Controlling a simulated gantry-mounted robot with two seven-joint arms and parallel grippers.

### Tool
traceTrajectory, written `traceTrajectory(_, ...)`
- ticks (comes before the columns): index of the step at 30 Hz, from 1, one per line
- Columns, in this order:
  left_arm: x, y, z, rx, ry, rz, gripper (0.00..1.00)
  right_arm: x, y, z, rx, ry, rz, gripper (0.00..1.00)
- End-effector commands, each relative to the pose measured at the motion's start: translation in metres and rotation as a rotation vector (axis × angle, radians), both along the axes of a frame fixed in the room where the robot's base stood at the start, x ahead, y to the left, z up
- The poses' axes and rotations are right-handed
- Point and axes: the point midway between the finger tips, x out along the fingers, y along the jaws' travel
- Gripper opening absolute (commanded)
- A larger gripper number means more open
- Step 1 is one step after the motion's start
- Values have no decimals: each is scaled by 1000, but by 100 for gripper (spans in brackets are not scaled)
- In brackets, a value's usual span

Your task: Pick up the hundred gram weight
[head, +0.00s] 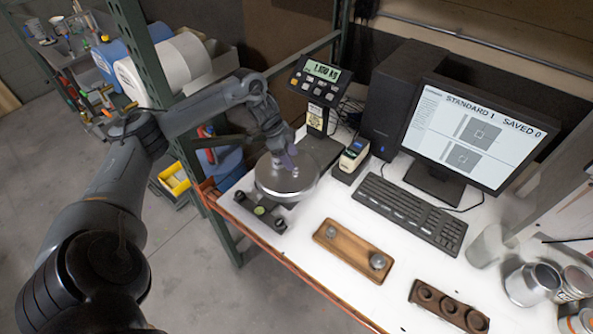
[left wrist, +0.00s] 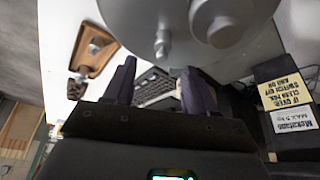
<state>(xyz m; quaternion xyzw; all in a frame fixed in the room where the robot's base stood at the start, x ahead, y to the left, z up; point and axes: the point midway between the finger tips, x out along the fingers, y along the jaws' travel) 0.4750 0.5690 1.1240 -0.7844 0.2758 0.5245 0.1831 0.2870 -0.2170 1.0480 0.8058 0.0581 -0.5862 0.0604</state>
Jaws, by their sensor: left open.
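My left gripper (head: 287,160) is just above the round metal scale pan (head: 273,188). In the left wrist view its two purple-grey fingers (left wrist: 155,88) are apart with nothing between them. A small metal weight (left wrist: 162,42) and a larger one (left wrist: 222,28) stand on the pan, the small one beyond the gap between the fingers. I cannot read any weight's marking, so I cannot tell for sure which is the hundred gram weight. The scale display (head: 322,70) appears to read about 1.100. A wooden tray (head: 345,253) holds two more metal weights (head: 378,261). My right gripper is not in view.
A keyboard (head: 410,213) and a monitor (head: 480,135) stand right of the scale. A small label device (head: 353,156) is beside the scale column. A dark holed block (head: 448,305) and metal cans (head: 532,284) are at the right. A green rack post (head: 190,150) stands close to my left arm.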

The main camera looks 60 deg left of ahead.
Motion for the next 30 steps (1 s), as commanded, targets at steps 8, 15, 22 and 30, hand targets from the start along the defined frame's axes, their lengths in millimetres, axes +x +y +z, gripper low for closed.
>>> traceTrajectory(8,6,-4,-21,-1,1,1,56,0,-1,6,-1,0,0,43)
traceTrajectory(15,14,-8,-48,-1,0,-1,56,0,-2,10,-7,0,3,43)
traceTrajectory(22,17,-10,-54,2,-2,-1,56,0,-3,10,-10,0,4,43)
traceTrajectory(30,16,-10,-54,1,-1,-1,33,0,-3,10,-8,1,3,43)
